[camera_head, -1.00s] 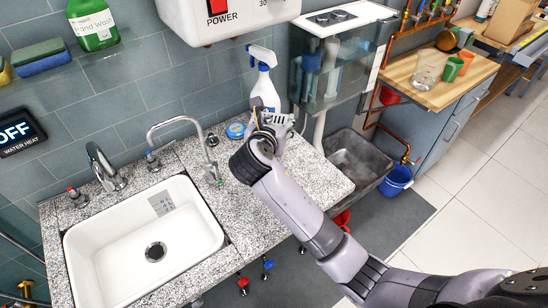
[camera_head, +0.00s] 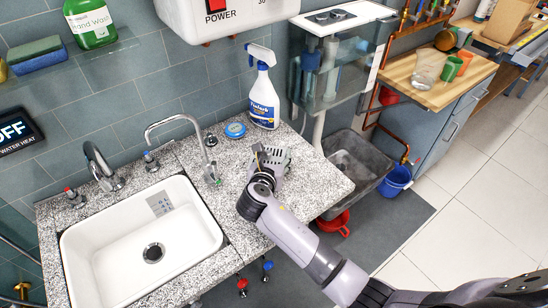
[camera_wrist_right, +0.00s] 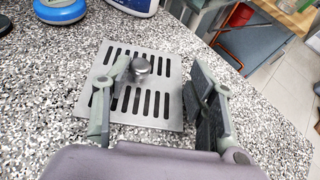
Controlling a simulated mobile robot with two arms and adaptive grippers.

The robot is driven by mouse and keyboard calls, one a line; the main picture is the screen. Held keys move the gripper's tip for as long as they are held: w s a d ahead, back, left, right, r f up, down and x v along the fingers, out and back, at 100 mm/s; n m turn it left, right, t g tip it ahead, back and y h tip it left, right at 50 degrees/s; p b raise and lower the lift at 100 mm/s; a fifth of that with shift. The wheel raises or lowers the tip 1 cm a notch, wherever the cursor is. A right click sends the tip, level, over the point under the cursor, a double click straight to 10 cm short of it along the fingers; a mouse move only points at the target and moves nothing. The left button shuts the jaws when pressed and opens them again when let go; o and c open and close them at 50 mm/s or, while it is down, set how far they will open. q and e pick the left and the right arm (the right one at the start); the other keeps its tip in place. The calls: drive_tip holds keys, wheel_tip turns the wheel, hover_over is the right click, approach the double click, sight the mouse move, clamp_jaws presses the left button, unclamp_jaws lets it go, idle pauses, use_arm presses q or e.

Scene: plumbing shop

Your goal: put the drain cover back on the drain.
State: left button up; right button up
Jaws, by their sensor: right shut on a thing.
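The drain cover (camera_wrist_right: 158,98) is a square grey metal plate with rows of slots and a round knob. It shows in the right wrist view over the speckled counter, and partly in the head view (camera_head: 278,157). My right gripper (camera_wrist_right: 165,88) is shut on the cover, one finger near the knob and the other by the plate's right edge; the exact contact is unclear. In the head view the gripper (camera_head: 268,160) is over the counter, right of the sink. The white sink (camera_head: 85,240) has a round drain (camera_head: 153,253) in its floor. My left gripper is out of view.
A spray bottle (camera_head: 264,95) and a blue round tin (camera_head: 235,130) stand at the counter's back. A curved faucet (camera_head: 205,150) rises between sink and gripper. A grey slotted square (camera_head: 160,204) shows inside the sink. The counter's front right (camera_head: 325,185) is clear.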

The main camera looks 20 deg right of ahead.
drive_tip(key=o, duration=1.4)
drive_tip(key=shift+c, duration=0.2)
drive_tip(key=shift+s, duration=0.1)
